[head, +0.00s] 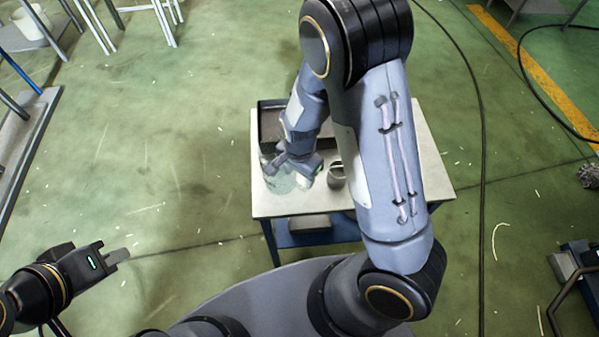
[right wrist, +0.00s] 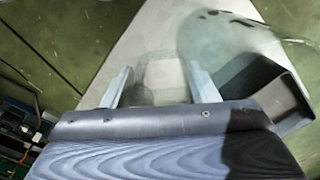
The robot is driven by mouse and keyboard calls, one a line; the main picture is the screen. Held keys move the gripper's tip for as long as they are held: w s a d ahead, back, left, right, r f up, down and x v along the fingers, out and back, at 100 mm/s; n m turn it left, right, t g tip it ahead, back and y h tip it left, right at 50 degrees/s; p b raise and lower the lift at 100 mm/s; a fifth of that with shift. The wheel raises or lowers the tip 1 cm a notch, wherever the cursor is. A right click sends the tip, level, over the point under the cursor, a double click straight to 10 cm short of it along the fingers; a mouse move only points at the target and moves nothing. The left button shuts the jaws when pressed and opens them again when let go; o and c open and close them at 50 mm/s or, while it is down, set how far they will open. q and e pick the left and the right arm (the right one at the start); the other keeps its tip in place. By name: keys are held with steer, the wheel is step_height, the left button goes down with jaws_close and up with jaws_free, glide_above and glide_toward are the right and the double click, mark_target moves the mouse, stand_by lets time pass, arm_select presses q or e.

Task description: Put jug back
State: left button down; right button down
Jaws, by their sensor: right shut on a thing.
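A clear glass jug (head: 280,183) is at the left front part of the small white table (head: 410,190). In the right wrist view the see-through jug (right wrist: 225,35) spreads from between the fingers to the upper right. My right gripper (head: 302,168) is at the jug, and its two fingers (right wrist: 160,85) are shut on it. The exact part held is hard to make out through the glass. I cannot tell whether the jug's base touches the tabletop. My left gripper (head: 120,256) is far to the left, over the floor, with no object seen in it; its finger gap is unclear.
A dark open tray (head: 270,125) is at the table's back left, partly hidden by my right arm. A dark mug (head: 337,177) stands just right of the jug. The table's right side is largely covered by my arm. Cables (head: 483,150) run over the green floor.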

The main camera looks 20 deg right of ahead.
steer(key=shift+f, duration=0.25)
steer(key=c, duration=0.6)
jaws_free()
steer(key=shift+r, duration=0.1)
steer(key=shift+o, duration=0.2)
step_height(320, 180, up, 12)
steer(key=shift+r+p, duration=0.1)
steer(key=shift+p, duration=0.4)
steer(key=s+d+r+n+t+y, duration=0.2)
steer(key=s+r+n, duration=0.3)
steer(key=s, duration=0.2)
steer(key=s+d+r+n+t+y, duration=0.1)
steer(key=s+d+r+n+t, duration=0.1)
steer(key=s+r+n, duration=0.3)
steer(key=shift+s+r+n+t+y, duration=0.35)
steer(key=shift+s+r+t, duration=0.4)
steer(key=shift+s, duration=1.05)
